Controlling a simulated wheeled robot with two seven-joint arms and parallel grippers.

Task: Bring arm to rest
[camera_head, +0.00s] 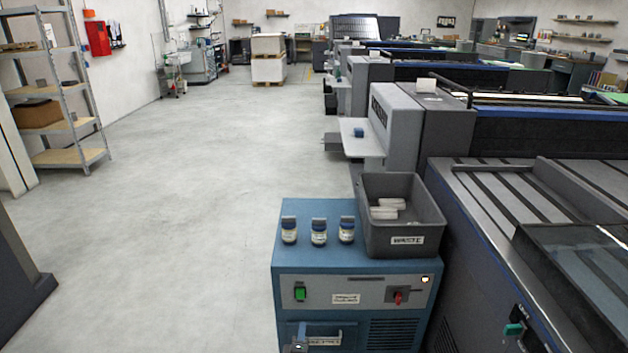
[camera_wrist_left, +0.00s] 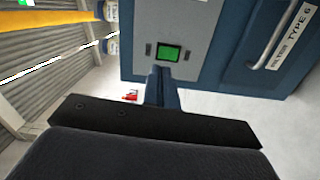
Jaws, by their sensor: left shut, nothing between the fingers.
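The right gripper is in neither view.
Several small bottles (camera_head: 319,232) stand on the cabinet top, beside a grey waste bin (camera_head: 404,240) holding white pieces. A drawer handle (camera_head: 322,328) projects low on the cabinet front. Printing machines (camera_head: 500,215) line the right. Open floor (camera_head: 190,190) lies left.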

